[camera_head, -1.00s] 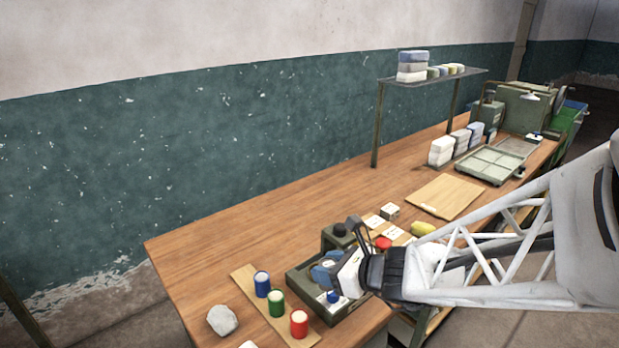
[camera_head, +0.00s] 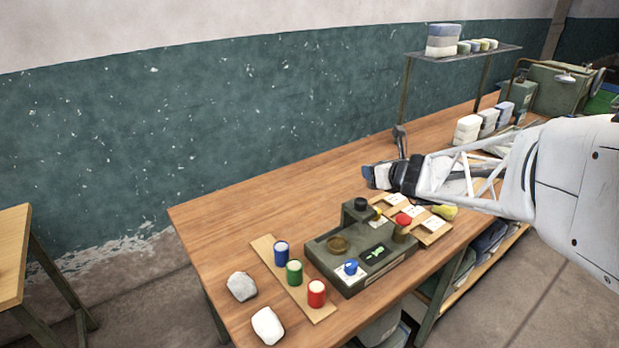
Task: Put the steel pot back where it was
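I cannot make out a steel pot in this view. My gripper (camera_head: 372,176) is above the table, behind and above the dark green unit (camera_head: 338,283), and is seen from the side. Its fingers are small and partly hidden, so I cannot tell whether they are apart or hold anything.
A wooden strip holds a blue can (camera_head: 281,253), a green can (camera_head: 294,273) and a red can (camera_head: 316,294). Pale stones (camera_head: 241,286) lie to their left. A red item (camera_head: 403,219) and a yellow item (camera_head: 444,212) lie right of the unit. The table's back left is bare.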

